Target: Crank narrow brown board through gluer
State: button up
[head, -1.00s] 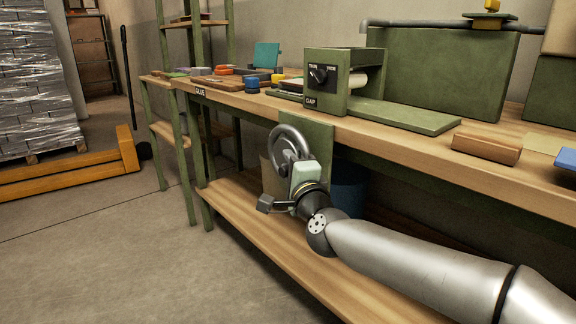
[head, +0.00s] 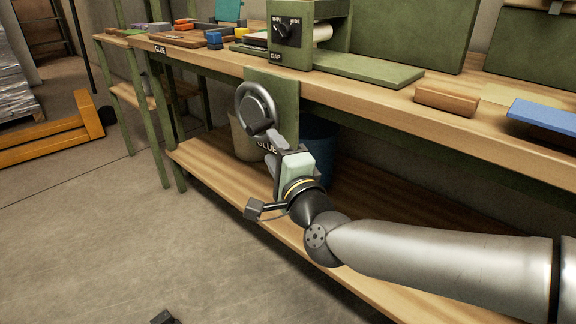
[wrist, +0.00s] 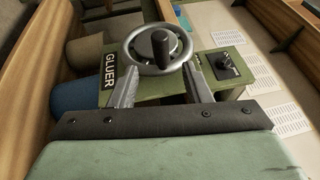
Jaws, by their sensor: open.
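The gluer (head: 318,55) is a green machine on the bench with a THIN/WIDE gap knob (head: 288,30). Its grey crank wheel (head: 256,108) hangs on a green plate at the bench front. In the wrist view the wheel (wrist: 130,53) has a dark handle knob (wrist: 160,46) ahead of my fingers. My gripper (head: 272,146) is open and empty, just below and right of the wheel; its fingers (wrist: 160,75) point at the wheel. Contact with the rim cannot be told. A brown block (head: 447,98) lies right of the gluer. Whether a board is inside the gluer is hidden.
Brown pieces (head: 178,39) and small colored items lie left of the gluer. A blue board (head: 545,114) lies at the right. A lower shelf (head: 215,165) holds a beige bin and a blue bin (head: 318,140).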

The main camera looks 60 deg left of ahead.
jog(key=d+p, duration=0.1)
jog(key=d, duration=0.5)
jog(key=shift+s+d+f, duration=0.25)
jog(key=shift+s+f, duration=0.05)
jog(key=shift+f, duration=0.1)
